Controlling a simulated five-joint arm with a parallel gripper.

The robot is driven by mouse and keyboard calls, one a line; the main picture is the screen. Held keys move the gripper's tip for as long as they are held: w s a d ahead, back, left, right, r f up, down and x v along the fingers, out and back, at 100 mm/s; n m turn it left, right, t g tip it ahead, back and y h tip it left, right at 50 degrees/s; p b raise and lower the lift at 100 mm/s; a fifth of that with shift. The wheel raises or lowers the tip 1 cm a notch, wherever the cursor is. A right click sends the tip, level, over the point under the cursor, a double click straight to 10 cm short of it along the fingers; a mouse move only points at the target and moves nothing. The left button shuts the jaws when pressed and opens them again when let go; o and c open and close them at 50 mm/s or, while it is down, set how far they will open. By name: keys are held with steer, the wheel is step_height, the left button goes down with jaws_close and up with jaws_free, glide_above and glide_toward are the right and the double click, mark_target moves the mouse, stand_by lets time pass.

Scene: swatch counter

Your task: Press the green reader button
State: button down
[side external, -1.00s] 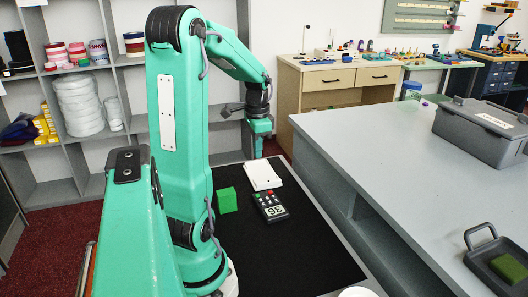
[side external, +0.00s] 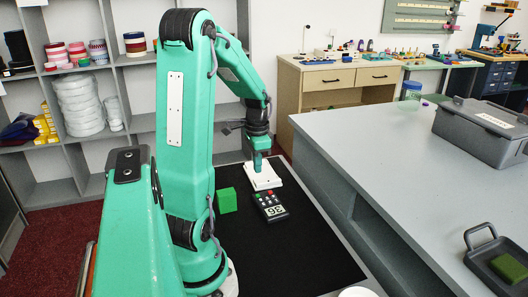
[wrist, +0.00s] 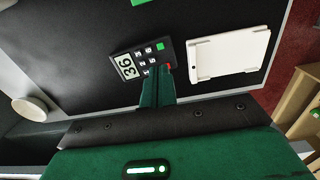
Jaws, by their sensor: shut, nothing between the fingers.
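The reader (side external: 271,207) is a dark keypad with a display showing 36, lying on the black mat. It also shows in the wrist view (wrist: 127,66). Its green button (wrist: 160,47) sits at the end away from the display, beside a red button (wrist: 168,66). My gripper (side external: 262,170) is shut and empty, pointing down over the white pad, just behind the reader in the side view. In the wrist view, its fingers (wrist: 158,80) appear just below the reader and partly cover its edge near the red button. The exact height of the fingertips is unclear.
The white pad (side external: 267,184) lies behind the reader. A grey counter (side external: 400,180) stands at the right. The black mat (side external: 300,255) is clear in front of the reader.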

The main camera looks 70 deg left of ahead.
mark_target(258, 196)
step_height(258, 196, down, 9)
stand_by(0.5)
steer(key=shift+f, duration=0.1)
steer(key=shift+f, duration=0.8)
steer(key=shift+d, duration=0.1)
steer(key=shift+r, duration=0.1)
step_height(258, 196, up, 15)
steer(key=shift+a, duration=0.2)
stand_by(0.6)
steer(key=shift+w, duration=0.1)
